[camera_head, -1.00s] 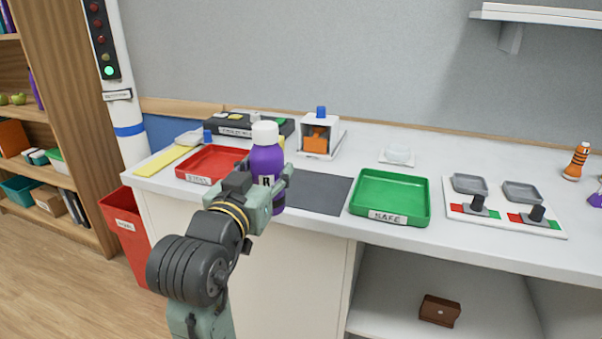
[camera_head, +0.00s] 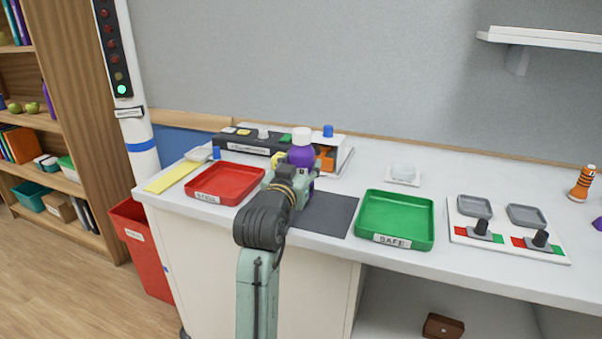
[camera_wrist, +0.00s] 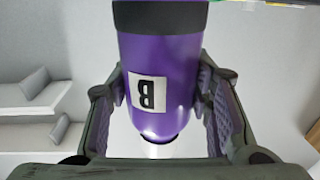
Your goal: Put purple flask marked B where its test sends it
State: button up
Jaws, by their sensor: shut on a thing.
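The purple flask marked B (camera_head: 301,156) has a white cap and is upright in my gripper (camera_head: 292,182). In the wrist view, the flask (camera_wrist: 165,60) shows its white B label between the two fingers, which press on its sides. In the head view my gripper hides the flask's lower part, so I cannot tell whether its base touches the counter. The flask is between the red tray (camera_head: 212,196) and the green tray marked SAFE (camera_head: 397,239), at the back of the dark mat (camera_head: 330,214). The red tray's label is hard to read. Both trays are empty.
A dark control box (camera_head: 250,143) and a white device with an orange part (camera_head: 326,158) stand behind the flask. A small white dish (camera_head: 403,174) and a panel with two levers (camera_head: 505,232) are to the right. A red bin (camera_head: 143,250) stands on the floor, left.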

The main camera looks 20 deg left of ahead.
jog(key=shift+f, duration=1.35)
jog(key=shift+f, duration=0.2)
jog(key=o, duration=1.3)
jog(key=shift+o, duration=0.2)
